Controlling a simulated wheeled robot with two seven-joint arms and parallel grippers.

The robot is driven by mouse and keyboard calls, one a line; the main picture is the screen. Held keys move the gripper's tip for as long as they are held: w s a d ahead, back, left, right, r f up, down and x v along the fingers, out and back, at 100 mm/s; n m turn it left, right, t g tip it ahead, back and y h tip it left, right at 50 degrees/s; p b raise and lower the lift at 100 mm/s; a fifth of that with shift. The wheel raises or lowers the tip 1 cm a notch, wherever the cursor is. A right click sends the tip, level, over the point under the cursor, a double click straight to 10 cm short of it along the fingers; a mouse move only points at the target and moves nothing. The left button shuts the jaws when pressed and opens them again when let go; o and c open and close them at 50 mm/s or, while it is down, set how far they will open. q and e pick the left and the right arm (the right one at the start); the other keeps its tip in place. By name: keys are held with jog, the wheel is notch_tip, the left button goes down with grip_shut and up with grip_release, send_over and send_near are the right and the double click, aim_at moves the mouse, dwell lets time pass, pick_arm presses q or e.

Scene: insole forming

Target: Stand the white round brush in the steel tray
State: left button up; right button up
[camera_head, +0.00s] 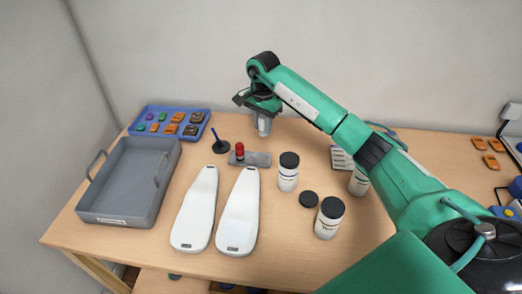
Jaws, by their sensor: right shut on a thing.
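My right gripper (262,108) reaches in from the right to the back middle of the table. It is shut on the white round brush (264,126), of which a small pale part shows below the fingers. The rest of the brush is hidden by the gripper, and I cannot tell whether it touches the table. The steel tray (118,219) is a grey, deep, empty box with two side handles at the table's left end. The gripper is well to the right of and behind the tray. My left gripper is not in view.
Between gripper and tray stand a black-based holder with a blue stick (220,146) and a grey block with a red knob (258,159). A blue parts tray (144,112) lies behind the steel tray. Two white insole forms (196,208) and several jars (288,172) fill the front.

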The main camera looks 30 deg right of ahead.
notch_tip(320, 180, down, 8)
jog(key=shift+r+p, duration=0.15)
jog(key=shift+p, duration=0.65)
notch_tip(320, 180, down, 4)
jog(key=shift+r+p, duration=0.1)
jog(key=shift+p, duration=0.45)
jog(key=shift+f, duration=0.3)
jog(key=shift+f, duration=0.1)
jog(key=shift+f+b, duration=0.1)
jog(key=shift+b, duration=0.2)
jog(key=o, duration=1.1)
